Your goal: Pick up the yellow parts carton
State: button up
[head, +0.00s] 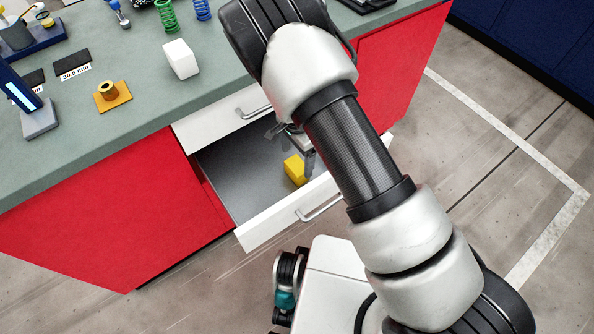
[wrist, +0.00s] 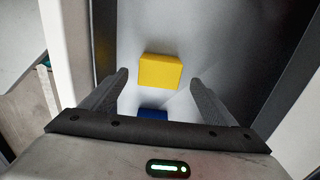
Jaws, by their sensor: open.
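The yellow parts carton (head: 294,170) lies inside the open lower drawer (head: 240,182), near its front right. In the wrist view the yellow carton (wrist: 160,71) is a small block on the grey drawer floor, ahead of and roughly between my fingers. My gripper (wrist: 158,82) is open and empty, with one finger to each side of the carton's line. In the head view my arm and wrist hide most of the gripper and the drawer's right part. I cannot tell the exact height of the fingertips above the carton.
A blue item (wrist: 153,114) lies near the yellow carton, partly hidden by my gripper body. The drawer's dark side walls (wrist: 290,75) stand close on both sides. Above the drawer is the worktop (head: 130,110), with a white box (head: 181,59), springs and an orange-based spool on it.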

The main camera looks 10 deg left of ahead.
aim_at(297, 165)
notch_tip(297, 165, down, 5)
jog(key=shift+f+b, duration=0.15)
jog(key=shift+b, duration=0.5)
jog(key=c, duration=1.3)
